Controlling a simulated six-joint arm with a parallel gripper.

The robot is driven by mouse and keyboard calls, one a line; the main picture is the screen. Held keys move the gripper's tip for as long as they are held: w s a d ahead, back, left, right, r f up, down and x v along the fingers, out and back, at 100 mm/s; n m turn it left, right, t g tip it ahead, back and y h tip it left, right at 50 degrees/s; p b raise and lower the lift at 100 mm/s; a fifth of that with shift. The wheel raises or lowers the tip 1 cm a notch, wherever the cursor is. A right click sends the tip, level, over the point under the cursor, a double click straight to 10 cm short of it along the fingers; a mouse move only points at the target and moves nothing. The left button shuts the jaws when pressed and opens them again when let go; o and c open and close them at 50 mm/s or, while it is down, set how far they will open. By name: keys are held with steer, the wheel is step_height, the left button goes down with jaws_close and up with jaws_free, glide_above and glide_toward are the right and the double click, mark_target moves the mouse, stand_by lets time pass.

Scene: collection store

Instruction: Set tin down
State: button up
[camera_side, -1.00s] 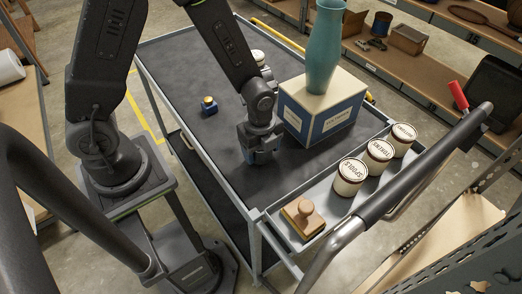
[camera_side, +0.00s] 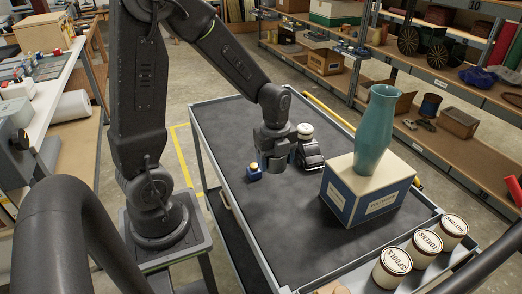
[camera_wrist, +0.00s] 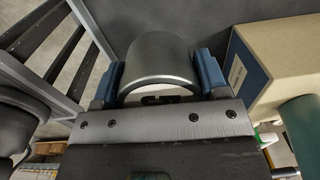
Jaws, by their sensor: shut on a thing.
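In the wrist view a grey-looking tin (camera_wrist: 160,58) sits between the blue fingertips of my gripper (camera_wrist: 159,75). The fingers are shut on its two sides. Dark lettering shows on its near end, partly hidden by the palm.
A cream and blue box (camera_side: 350,205) bearing a teal vase (camera_side: 376,130) stands right. Several lettered tins (camera_side: 394,266) stand at the front right. The front middle of the dark cart top (camera_side: 285,225) is clear.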

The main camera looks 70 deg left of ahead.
steer(key=w+a, duration=0.7)
steer(key=a, duration=0.5)
steer(key=n, duration=0.2)
glide_above(248, 129)
step_height(248, 129, down, 3)
steer(key=f, duration=0.4)
steer(key=shift+s+f, duration=0.1)
steer(key=shift+s, duration=0.1)
steer(key=shift+f, duration=1.95)
steer(key=shift+f, duration=0.1)
steer(key=o, duration=1)
steer(key=shift+c, duration=0.2)
